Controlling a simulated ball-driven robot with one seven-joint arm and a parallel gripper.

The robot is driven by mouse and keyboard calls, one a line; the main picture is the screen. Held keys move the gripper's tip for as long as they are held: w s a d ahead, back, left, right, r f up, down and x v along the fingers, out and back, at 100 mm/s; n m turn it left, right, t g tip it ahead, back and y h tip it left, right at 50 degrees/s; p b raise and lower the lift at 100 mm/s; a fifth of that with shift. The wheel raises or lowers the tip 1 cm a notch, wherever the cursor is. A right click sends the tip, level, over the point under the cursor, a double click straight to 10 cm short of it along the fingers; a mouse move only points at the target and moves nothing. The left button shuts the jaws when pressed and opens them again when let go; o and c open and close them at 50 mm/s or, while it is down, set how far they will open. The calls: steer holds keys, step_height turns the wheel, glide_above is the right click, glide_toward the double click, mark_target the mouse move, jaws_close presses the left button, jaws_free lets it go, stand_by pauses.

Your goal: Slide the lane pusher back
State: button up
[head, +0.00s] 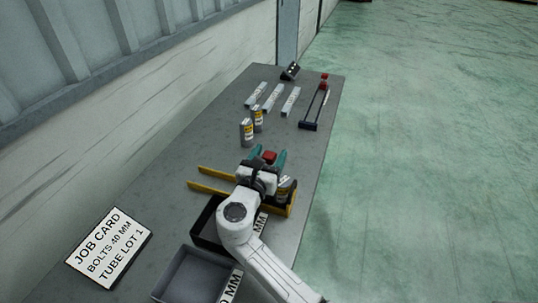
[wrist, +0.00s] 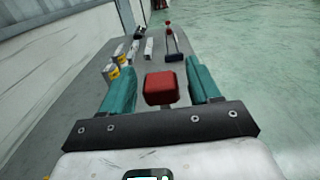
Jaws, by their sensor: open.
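A red block (head: 269,156), which looks like the handle of the lane pusher, shows between the teal fingers of my gripper (head: 268,155). In the wrist view the red block (wrist: 162,88) sits between the two fingers (wrist: 167,88), with a narrow gap visible on each side. My gripper is open around it and not closed on it. The yellow-railed lane (head: 205,188) lies below my wrist, with a can (head: 287,184) near its right end. My arm hides the middle of the lane and whatever joins the block to it.
Two cans (head: 247,132) stand beyond my gripper. Several pale bars (head: 291,101), a dark blue frame with a red knob (head: 311,125) and a small dark block (head: 290,71) are farther back. A grey bin (head: 190,273) and a job card (head: 109,247) are in front. The table's right edge is close.

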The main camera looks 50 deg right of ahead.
jaws_close()
stand_by(0.5)
